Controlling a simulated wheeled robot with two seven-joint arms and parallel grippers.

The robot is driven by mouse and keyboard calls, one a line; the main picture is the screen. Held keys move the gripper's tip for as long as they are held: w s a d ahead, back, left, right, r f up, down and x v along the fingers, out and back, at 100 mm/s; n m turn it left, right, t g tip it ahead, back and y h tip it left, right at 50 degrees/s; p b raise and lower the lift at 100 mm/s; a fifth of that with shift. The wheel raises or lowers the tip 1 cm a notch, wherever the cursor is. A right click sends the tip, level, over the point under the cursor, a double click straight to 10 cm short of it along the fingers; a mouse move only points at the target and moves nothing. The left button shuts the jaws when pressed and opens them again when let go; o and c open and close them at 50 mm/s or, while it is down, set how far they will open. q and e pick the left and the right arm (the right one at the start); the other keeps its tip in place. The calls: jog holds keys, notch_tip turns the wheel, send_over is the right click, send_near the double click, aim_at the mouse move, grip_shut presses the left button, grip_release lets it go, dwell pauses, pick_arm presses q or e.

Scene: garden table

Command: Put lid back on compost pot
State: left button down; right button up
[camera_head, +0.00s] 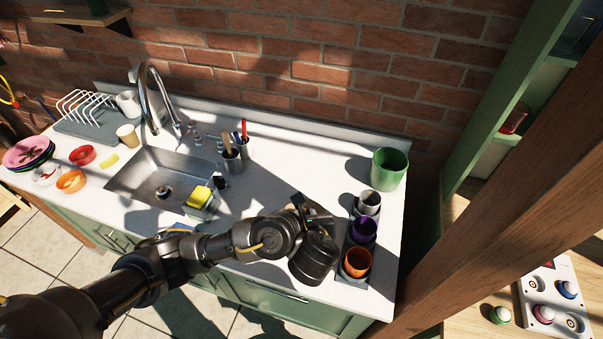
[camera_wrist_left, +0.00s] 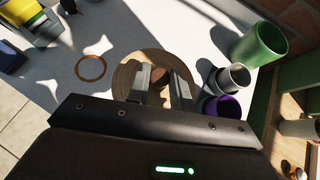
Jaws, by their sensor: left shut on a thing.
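A round wooden lid (camera_wrist_left: 124,77) with a dark brown knob (camera_wrist_left: 158,77) shows in the left wrist view. My left gripper (camera_wrist_left: 161,88) is shut on the lid's knob, with one finger on each side of it. In the head view the lid is mostly hidden by my left arm, over the front of the white counter. The green pot (camera_head: 389,169) stands upright at the counter's right end near the wall, apart from the gripper. It also shows in the left wrist view (camera_wrist_left: 259,46), with its top open. My right gripper is not in view.
Grey, purple and orange cups (camera_head: 357,262) stand in a row in a dark tray, just right of my left gripper. A thin copper-coloured ring (camera_wrist_left: 90,67) lies on the counter. Left are a utensil holder (camera_head: 231,160) and the sink (camera_head: 160,178). The counter behind my arm is largely clear.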

pick_arm(q)
jog(key=shift+r+m+h, duration=0.25)
jog(key=shift+m+h, duration=0.55)
jog(key=shift+m, duration=0.1)
jog(key=shift+m+h, duration=0.7)
jog(key=shift+h, duration=0.2)
jog(key=r, duration=0.1)
jog(key=w+r, duration=0.2)
jog(key=shift+a+r+b, duration=0.3)
jog(key=shift+r+b, duration=0.05)
jog(key=shift+r, duration=0.05)
jog(key=w+a+r+b, duration=0.3)
jog(key=a+r+b, duration=0.1)
jog(key=a, duration=0.3)
jog(key=w+a+r+b, duration=0.4)
jog(key=a+r, duration=0.1)
jog(key=a, duration=0.1)
jog(key=a+f+n+y+b, duration=0.1)
jog(key=a+f+y+b, duration=0.1)
jog(key=a+b, duration=0.3)
jog(key=shift+s+a+f+n+b, duration=0.15)
jog(key=shift+a+f+n+b, duration=0.4)
jog(key=shift+a, duration=0.6)
